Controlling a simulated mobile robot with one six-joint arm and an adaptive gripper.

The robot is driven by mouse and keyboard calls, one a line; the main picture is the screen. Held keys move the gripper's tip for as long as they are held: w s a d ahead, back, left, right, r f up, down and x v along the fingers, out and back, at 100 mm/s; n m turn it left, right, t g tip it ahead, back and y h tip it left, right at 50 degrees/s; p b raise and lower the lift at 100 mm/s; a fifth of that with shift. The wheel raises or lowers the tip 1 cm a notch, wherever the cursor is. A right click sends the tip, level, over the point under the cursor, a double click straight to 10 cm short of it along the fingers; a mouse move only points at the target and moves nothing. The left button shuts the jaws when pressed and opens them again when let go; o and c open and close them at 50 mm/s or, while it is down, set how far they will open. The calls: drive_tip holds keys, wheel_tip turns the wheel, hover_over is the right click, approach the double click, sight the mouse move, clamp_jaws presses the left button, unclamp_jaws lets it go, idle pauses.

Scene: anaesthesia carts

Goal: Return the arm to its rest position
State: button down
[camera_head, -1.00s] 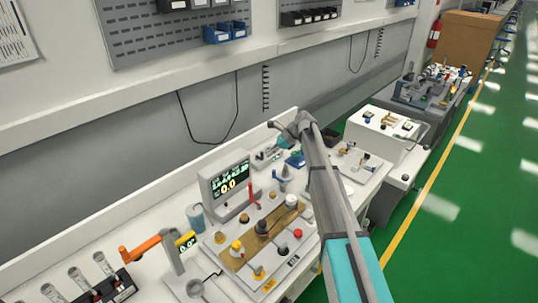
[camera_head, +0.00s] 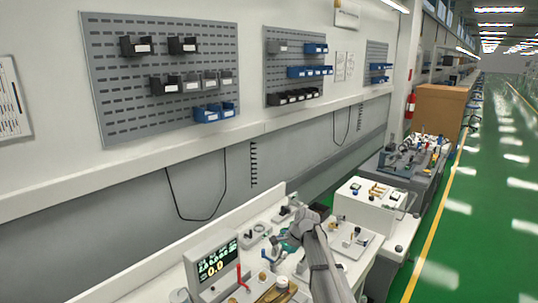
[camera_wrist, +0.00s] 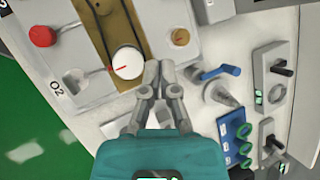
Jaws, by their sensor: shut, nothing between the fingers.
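My gripper (camera_wrist: 158,68) shows in the wrist view with its grey fingers together and nothing between them. Its teal body fills the bottom of that view. The fingertips are over the cart top, close to a white round dial (camera_wrist: 128,62) with a red pointer; I cannot tell whether they touch anything. In the head view my grey arm reaches up from the lower right over the white cart (camera_head: 362,268). The fingertips cannot be made out there.
A blue-handled valve (camera_wrist: 222,72) is right of the fingers, and a red knob (camera_wrist: 42,36) is upper left. A monitor (camera_head: 212,268) stands on the cart. A white unit (camera_head: 368,205) stands beyond my arm. Green floor (camera_head: 485,240) lies open at right.

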drive_tip(key=s+d+n+h, duration=0.2)
drive_tip(key=s+d+n, duration=0.1)
drive_tip(key=s, duration=0.5)
drive_tip(key=s+d+f+n+h, duration=0.1)
drive_tip(key=s+d+n+h, duration=0.1)
drive_tip(key=s+d+n, duration=0.2)
drive_tip(key=s+d+f+n+h, duration=0.1)
drive_tip(key=s+d+n, duration=0.3)
drive_tip(key=s, duration=0.8)
drive_tip(key=d+h, duration=0.1)
drive_tip(key=d, duration=0.1)
drive_tip(key=shift+s+d+f+t, duration=0.2)
drive_tip(key=shift+d+t, duration=0.1)
